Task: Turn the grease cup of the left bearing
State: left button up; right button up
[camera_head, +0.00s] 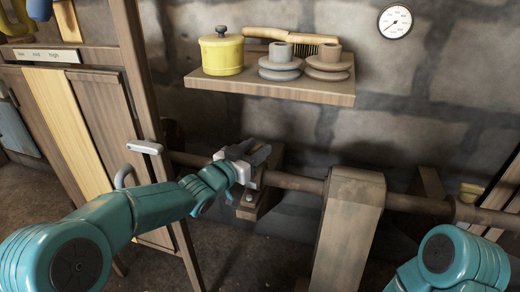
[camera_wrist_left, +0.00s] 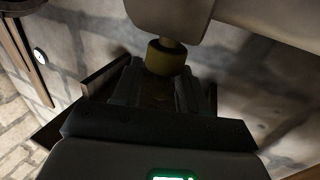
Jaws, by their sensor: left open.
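My left gripper (camera_head: 258,155) is at the left bearing on the shaft (camera_head: 295,182), at the left-middle of the head view, and covers most of that bearing. A pale part of the bearing (camera_head: 246,173) shows beside it. In the left wrist view, the dull yellow grease cup (camera_wrist_left: 167,57) hangs from a pale rounded body (camera_wrist_left: 170,14) at the top. My left gripper (camera_wrist_left: 160,82) is open there, with its dark fingers on either side of the cup's end. Whether they touch the cup I cannot tell. My right gripper is out of view.
A wooden shelf (camera_head: 300,91) above holds a yellow pot (camera_head: 222,55), a brush (camera_head: 290,35) and two grey-brown stepped pulleys. A wooden post (camera_head: 349,225) stands right of the bearing. A wooden cabinet (camera_head: 90,110) is at left. A round gauge (camera_head: 395,21) hangs on the stone wall.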

pick_arm(q)
jog(key=shift+x, duration=1.05)
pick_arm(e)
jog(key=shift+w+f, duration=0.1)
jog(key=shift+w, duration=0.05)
pick_arm(q)
grip_shut()
jog(key=m+g+h+p, duration=0.1)
jog(key=p, duration=0.4)
jog(key=r+m+g+h+p, duration=0.1)
jog(key=p, duration=0.3)
jog(key=shift+g+h+p, duration=0.3)
jog(key=shift+h+p, duration=0.05)
jog(key=shift+h, duration=0.05)
jog(key=shift+s+d+f+m+g+h+p, duration=0.1)
jog(key=shift+f+m+g+h+p, duration=0.2)
jog(key=shift+m+g+p, duration=0.15)
jog(key=shift+f, duration=0.1)
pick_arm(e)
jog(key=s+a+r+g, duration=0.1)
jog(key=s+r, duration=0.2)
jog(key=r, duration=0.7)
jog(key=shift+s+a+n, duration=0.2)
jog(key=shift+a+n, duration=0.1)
pick_arm(q)
grip_release()
jog(key=shift+s, duration=0.1)
